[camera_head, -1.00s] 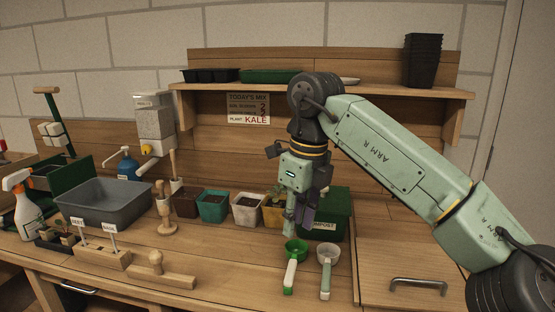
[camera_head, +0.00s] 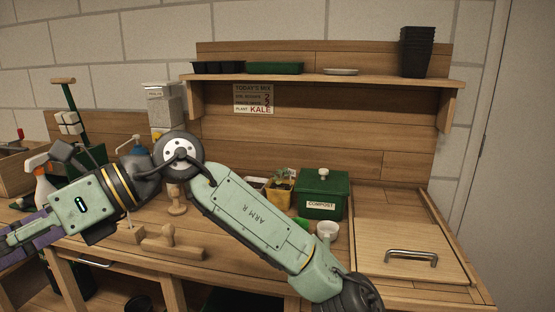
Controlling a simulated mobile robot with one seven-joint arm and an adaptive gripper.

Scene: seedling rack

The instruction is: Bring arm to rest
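My gripper (camera_head: 22,242) is at the far left of the head view, in front of the bench's front edge and clear of the bench top. I see nothing held in the visible part. My pale green arm reaches from the bottom right up to a bent joint and then down to the left. It hides the grey tub, most of the pots and part of the scoops.
The wooden bench (camera_head: 395,285) carries a green compost box (camera_head: 322,194), a white scoop (camera_head: 327,231), a yellow pot (camera_head: 279,193), a wooden tamper (camera_head: 177,200) and a wooden float (camera_head: 172,245). A spray bottle (camera_head: 43,188) stands near my wrist. A shelf (camera_head: 330,79) holds trays and black pots (camera_head: 417,52).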

